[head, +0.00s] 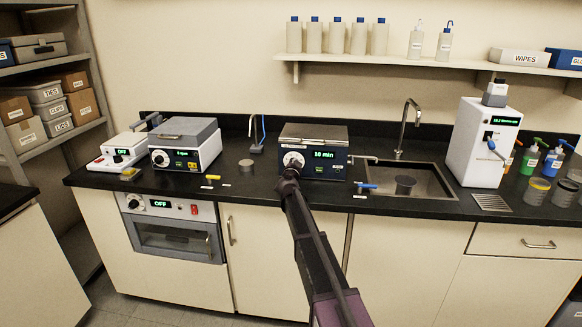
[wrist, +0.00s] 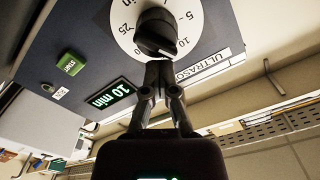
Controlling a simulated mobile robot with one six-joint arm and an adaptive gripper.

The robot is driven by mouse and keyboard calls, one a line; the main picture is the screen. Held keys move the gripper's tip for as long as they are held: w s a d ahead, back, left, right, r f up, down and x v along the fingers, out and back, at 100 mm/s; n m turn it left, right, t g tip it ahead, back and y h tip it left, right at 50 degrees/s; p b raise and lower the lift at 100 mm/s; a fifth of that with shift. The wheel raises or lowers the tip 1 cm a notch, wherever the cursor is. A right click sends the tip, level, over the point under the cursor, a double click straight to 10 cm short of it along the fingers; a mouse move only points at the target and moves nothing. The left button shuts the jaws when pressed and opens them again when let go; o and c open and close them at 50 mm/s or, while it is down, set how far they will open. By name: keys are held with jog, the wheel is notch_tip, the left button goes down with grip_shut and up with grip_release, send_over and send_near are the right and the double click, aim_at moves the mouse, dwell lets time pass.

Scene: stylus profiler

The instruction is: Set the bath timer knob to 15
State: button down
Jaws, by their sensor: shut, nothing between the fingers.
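The same display shows in the wrist view (wrist: 108,95). The black timer knob (wrist: 156,32) sits on a white dial (wrist: 122,38) with printed numbers, 25 among them; the whole scale is not in view. A pale mark shows on the knob's lower right in the wrist view. My gripper (wrist: 158,67) is shut and empty, its fingertips at the knob's edge; I cannot tell whether they touch it. In the head view my gripper (head: 289,176) is in front of the dial.
A green START button (wrist: 70,64) is on the same panel. To the right is a sink (head: 425,180) with a tall tap (head: 404,125). To the left are a small metal tin (head: 246,168) and a grey-lidded device (head: 185,145). An oven (head: 175,235) is set below the counter.

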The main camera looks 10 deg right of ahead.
jog(key=shift+s+d+f+m, duration=0.1)
jog(key=shift+d+m, duration=0.05)
jog(key=shift+m, duration=0.6)
jog(key=shift+d+f+m, duration=0.1)
jog(key=shift+m, duration=0.65)
jog(key=shift+d+f+m+b, duration=0.15)
jog(key=shift+m+b, duration=0.1)
jog(key=shift+m, duration=0.6)
jog(key=shift+d+f+m+b, duration=0.1)
jog(key=shift+m+b, duration=0.1)
jog(key=shift+m, duration=0.65)
jog(key=c, duration=1.2)
grip_release()
jog(key=shift+o, duration=0.2)
jog(key=n, duration=0.3)
jog(key=shift+a+r+p, duration=0.2)
jog(key=shift+r+p, duration=0.1)
jog(key=shift+a+n, duration=0.1)
jog(key=shift+n, duration=0.7)
